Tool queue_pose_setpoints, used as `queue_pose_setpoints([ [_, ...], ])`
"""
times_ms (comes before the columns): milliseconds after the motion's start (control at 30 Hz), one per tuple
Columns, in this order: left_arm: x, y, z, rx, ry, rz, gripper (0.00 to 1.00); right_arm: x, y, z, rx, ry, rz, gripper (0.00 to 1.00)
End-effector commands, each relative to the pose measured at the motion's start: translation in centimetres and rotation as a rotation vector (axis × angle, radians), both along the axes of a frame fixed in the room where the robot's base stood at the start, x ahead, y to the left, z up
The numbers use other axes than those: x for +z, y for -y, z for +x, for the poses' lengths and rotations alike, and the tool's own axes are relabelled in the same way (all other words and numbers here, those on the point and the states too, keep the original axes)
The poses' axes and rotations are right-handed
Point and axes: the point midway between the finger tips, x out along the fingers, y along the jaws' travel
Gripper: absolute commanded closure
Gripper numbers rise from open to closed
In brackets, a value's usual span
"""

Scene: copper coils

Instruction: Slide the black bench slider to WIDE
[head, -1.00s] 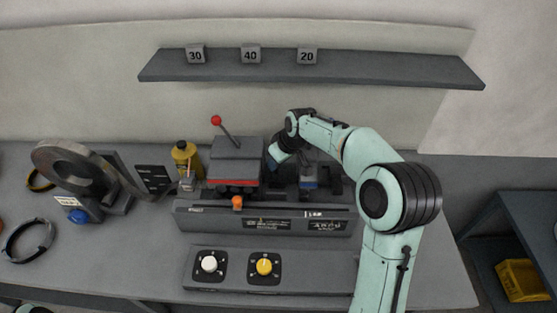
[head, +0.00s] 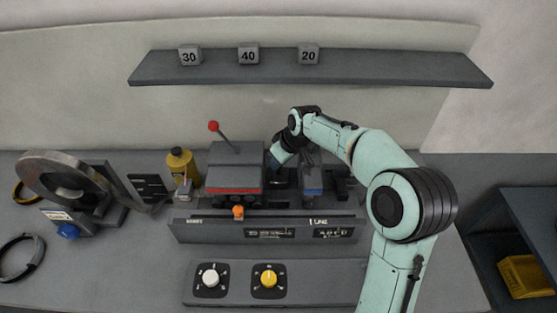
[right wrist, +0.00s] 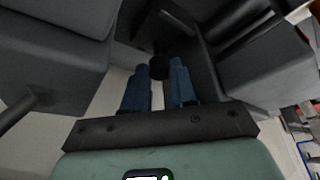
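My right gripper (head: 276,163) reaches down from the right, behind the long grey bench panel (head: 190,229) and just right of the red-trimmed block. In the right wrist view its two blue fingers (right wrist: 160,68) have a round black knob (right wrist: 158,68) between their tips. The knob fills the gap, so they look shut on it. It appears to be the black slider; in the head view it is hidden or too dark to tell. My left gripper is not in view.
A red-trimmed block (head: 234,177) with a red-balled lever stands left of my gripper, a blue-trimmed block (head: 312,181) right of it. An orange knob (head: 238,212) sits at the panel. White (head: 210,280) and yellow (head: 268,279) dials are in front.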

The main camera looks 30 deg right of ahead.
Motion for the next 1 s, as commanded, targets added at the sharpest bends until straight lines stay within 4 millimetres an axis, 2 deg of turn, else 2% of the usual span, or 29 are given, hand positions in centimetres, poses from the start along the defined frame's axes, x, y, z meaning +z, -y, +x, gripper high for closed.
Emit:
queue_pose_setpoints([
  [33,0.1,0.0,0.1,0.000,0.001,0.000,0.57,0.3,0.3,0.2,-0.005,0.012,-0.005,0.59],
  [67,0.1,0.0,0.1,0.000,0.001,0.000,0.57,0.3,0.3,0.2,-0.005,0.011,-0.005,0.50],
  [333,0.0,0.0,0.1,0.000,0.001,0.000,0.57,0.2,0.2,0.1,-0.002,0.006,-0.002,0.50],
  [467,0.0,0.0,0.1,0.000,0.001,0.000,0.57,0.8,0.2,-0.1,-0.002,0.006,-0.002,0.50],
  [567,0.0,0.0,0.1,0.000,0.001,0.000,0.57,2.2,0.3,-0.6,-0.003,0.008,-0.001,0.50],
  [800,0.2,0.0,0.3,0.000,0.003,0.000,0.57,7.2,0.8,-2.6,-0.003,0.011,-0.003,0.50],
  [1000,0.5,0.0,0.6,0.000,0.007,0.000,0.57,10.8,1.2,-4.0,-0.004,0.010,-0.003,0.50],
])
